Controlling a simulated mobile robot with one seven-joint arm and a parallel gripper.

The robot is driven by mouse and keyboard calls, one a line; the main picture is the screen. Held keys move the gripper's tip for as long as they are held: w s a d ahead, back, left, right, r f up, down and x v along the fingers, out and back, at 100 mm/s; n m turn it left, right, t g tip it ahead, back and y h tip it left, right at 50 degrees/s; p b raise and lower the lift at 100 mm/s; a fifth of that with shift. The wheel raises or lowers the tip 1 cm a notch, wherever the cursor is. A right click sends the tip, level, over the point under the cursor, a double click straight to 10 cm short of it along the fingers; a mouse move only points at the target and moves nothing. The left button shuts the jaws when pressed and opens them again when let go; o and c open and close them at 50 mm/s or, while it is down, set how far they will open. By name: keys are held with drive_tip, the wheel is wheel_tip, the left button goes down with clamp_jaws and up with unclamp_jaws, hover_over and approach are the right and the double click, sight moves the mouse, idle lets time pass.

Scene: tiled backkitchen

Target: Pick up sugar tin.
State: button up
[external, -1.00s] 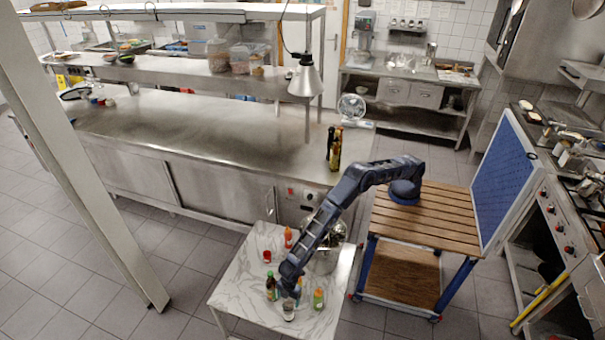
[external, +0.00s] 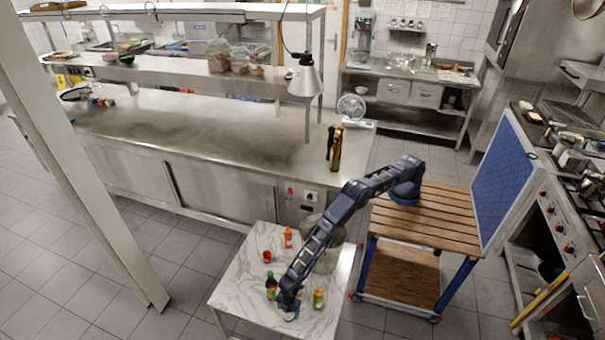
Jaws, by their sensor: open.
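My gripper (external: 288,308) is low over the front of the white marble-topped table (external: 240,275), pointing down and open. A small pale object (external: 290,317), possibly the sugar tin, shows at its fingertips. My gripper hides most of it, so I cannot tell whether the fingers are around it or touch it. A small red tin (external: 267,257) stands apart farther back on the table; no label is readable on either.
A dark green bottle (external: 271,286) stands just left of my gripper and a green bottle with an orange cap (external: 318,299) just right. An orange-red bottle (external: 288,238) stands at the back. A large metal pot (external: 328,262) is partly behind my arm. The table's left part is clear.

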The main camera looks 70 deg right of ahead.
drive_tip(key=c, duration=1.3)
drive_tip(key=shift+r, duration=0.1)
